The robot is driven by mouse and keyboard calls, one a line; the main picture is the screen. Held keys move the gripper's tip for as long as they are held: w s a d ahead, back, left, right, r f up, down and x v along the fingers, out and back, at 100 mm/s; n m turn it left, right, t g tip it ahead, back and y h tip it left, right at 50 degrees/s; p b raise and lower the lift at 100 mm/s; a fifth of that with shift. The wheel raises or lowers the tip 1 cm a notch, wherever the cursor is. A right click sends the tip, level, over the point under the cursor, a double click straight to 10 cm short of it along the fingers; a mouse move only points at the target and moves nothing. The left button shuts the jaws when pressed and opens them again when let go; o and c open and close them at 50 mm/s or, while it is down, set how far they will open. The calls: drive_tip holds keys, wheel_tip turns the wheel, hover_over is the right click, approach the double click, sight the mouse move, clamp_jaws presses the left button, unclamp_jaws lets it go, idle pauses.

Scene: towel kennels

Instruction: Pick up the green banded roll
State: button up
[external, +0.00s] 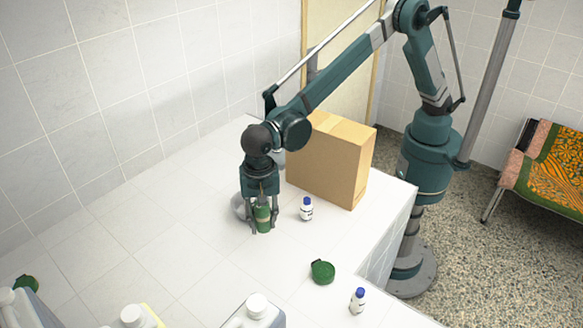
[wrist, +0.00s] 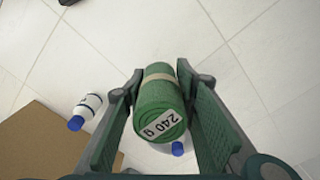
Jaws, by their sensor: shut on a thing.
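The green banded roll (external: 263,217) stands upright between the fingers of my gripper (external: 263,226), low over the white tiled counter. I cannot tell whether its base touches the counter. In the wrist view the roll (wrist: 158,112) has a tan band and a white "240 g" label on its end. My gripper (wrist: 158,80) is shut on it, with one finger on each side. The fingers hide part of the roll's sides in the external view.
A cardboard box (external: 330,160) stands behind on the right. A green object (external: 322,271), another bottle (external: 357,301) and jugs (external: 257,312) are nearer.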

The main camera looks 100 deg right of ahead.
drive_tip(key=shift+r, duration=1.2)
